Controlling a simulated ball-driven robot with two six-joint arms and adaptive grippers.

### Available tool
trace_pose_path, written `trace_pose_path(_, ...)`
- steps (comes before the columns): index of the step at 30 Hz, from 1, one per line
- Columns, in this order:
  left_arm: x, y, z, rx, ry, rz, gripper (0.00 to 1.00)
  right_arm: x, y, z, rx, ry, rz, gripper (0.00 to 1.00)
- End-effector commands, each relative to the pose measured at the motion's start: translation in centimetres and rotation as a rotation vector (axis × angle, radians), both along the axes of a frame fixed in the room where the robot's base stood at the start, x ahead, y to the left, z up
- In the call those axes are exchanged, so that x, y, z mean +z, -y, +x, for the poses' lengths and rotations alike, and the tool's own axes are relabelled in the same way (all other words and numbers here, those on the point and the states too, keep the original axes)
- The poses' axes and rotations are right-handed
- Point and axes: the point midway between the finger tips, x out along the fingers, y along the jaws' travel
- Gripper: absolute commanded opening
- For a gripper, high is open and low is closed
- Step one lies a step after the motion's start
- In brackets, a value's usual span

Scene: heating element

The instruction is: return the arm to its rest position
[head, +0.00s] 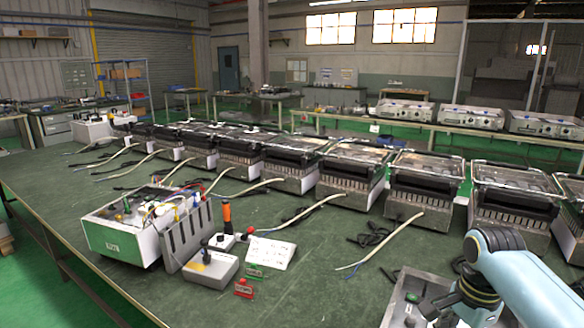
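One arm of mine, light blue with a dark wrist, reaches in from the lower right corner, so I take it as my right arm. Its dark gripper (438,303) points left, over or in front of a grey metal tray (392,312) at the table's front edge. The fingers are small and dark against the tray, so I cannot tell whether they are open or shut or hold anything. My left arm and gripper are not in view.
A long green table (310,275) carries a row of heater units (350,172) along its back. Loose cables lie between.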

Motion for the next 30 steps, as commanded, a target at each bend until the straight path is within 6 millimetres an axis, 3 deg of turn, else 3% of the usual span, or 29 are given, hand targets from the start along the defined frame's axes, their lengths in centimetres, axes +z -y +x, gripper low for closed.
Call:
trace_pose_path(8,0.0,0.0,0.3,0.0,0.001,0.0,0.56,-0.3,-0.2,-3.4,0.201,0.037,-0.029,0.51)
trace_pose_path(14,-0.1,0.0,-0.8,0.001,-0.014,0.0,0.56,0.2,-0.7,-7.7,0.446,0.077,-0.068,0.51)
trace_pose_path(21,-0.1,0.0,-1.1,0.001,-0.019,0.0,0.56,2.8,-1.6,-14.7,0.824,0.131,-0.143,0.51)
trace_pose_path(30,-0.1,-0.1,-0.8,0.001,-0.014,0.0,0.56,7.4,-2.5,-21.1,1.18,0.171,-0.233,0.51)
